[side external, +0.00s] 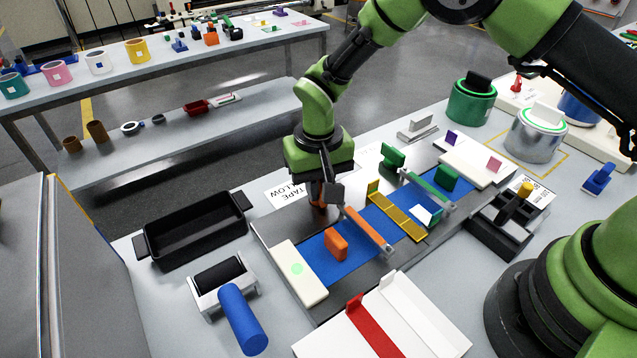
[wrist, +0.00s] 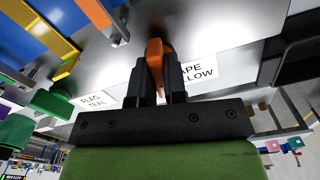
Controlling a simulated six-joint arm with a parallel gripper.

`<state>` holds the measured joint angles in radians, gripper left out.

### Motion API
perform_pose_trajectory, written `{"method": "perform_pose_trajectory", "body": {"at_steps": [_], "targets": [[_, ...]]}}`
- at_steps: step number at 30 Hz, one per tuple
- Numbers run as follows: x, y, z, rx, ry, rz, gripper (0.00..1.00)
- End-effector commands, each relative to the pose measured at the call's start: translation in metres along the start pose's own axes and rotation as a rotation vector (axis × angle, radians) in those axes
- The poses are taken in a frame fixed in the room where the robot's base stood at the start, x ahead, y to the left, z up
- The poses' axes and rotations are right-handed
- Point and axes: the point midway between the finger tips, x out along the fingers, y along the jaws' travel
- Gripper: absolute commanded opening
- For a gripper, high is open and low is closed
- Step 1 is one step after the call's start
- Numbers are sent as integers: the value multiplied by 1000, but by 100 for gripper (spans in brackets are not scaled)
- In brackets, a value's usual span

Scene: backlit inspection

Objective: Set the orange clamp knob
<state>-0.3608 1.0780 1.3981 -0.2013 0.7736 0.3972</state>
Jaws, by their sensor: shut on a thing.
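My gripper (side external: 327,192) points down at the far edge of the fixture plate. The orange clamp knob (side external: 317,210) is under it, partly hidden by the fingers. In the wrist view the two dark fingers (wrist: 160,78) are shut on the orange knob (wrist: 155,54), one on each side. An orange bar (side external: 368,230) spans the blue strip (side external: 317,250) beside the gripper. A separate orange block (side external: 335,244) stands on the blue strip in front of it.
A yellow frame (side external: 397,216) and a green bar (side external: 428,186) cross the strip farther right. A black tray (side external: 195,232) is at left, with a blue cylinder (side external: 242,318) in front. A white panel with a red stripe (side external: 373,328) is nearest the camera. A "TAPE YELLOW" label (side external: 286,192) lies behind.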

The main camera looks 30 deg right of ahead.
Motion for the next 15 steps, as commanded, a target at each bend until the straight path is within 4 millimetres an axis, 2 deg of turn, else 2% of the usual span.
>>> {"method": "perform_pose_trajectory", "body": {"at_steps": [6,15], "targets": [[-1,0,0,-137,0,0,0],[-1,0,0,-234,0,0,0]]}}
